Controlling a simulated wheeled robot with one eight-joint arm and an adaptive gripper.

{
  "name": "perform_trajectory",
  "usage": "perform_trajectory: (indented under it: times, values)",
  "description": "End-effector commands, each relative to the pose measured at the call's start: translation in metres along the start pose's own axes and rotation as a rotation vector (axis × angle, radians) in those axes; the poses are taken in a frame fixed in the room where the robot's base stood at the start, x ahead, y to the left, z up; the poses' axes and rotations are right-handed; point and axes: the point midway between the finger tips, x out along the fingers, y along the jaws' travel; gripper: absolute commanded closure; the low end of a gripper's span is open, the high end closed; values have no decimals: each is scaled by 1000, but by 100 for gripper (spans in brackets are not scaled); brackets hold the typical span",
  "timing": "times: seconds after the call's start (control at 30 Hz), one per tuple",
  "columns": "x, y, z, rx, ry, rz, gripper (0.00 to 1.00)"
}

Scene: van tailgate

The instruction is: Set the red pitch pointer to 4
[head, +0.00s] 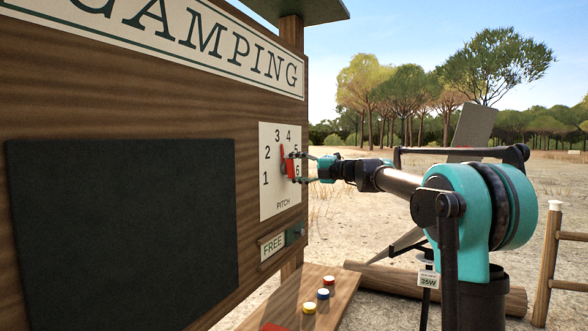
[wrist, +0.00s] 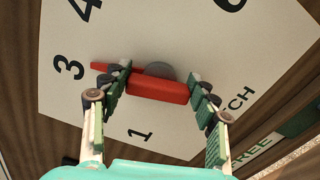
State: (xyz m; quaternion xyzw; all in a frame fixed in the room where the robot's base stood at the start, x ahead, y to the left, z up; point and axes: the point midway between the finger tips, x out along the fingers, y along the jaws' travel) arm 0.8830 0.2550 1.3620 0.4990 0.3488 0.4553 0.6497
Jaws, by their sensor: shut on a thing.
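The red pitch pointer (head: 284,161) sits on a white dial board (head: 267,190) marked 1 to 6 above the word PITCH. Its thin tip points up, close to the 3 and slightly toward the 4. In the wrist view the pointer (wrist: 158,88) lies nearly level, its tip at the left beside the 3. My gripper (head: 290,166) reaches it from the right. In the wrist view my gripper (wrist: 158,90) has a green-padded finger at each end of the pointer's thick body and is shut on it. A grey round hub shows partly behind the pointer.
A FREE sign (head: 272,246) with a green slide is below the dial. A wooden shelf (head: 338,300) holds blue, red and yellow round pieces. A dark panel (head: 125,230) covers the wall at left. Open sandy ground, a log (head: 390,280) and a wooden fence (head: 548,265) are at right.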

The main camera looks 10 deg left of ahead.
Motion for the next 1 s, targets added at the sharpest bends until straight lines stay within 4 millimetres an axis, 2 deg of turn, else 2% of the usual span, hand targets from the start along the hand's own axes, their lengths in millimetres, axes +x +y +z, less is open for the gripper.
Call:
perform_trajectory:
  times: [0.3, 0.77, 0.8, 0.93, 1.0]
  values:
    - [4, 2, -2, 95, 5, 5, 92]
    - [4, 2, -2, 107, 4, 6, 92]
    - [4, 2, -2, 107, 4, 6, 38]
    - [3, 1, -2, 106, 4, 4, 22]
    - [3, 1, -1, 105, 3, 4, 19]
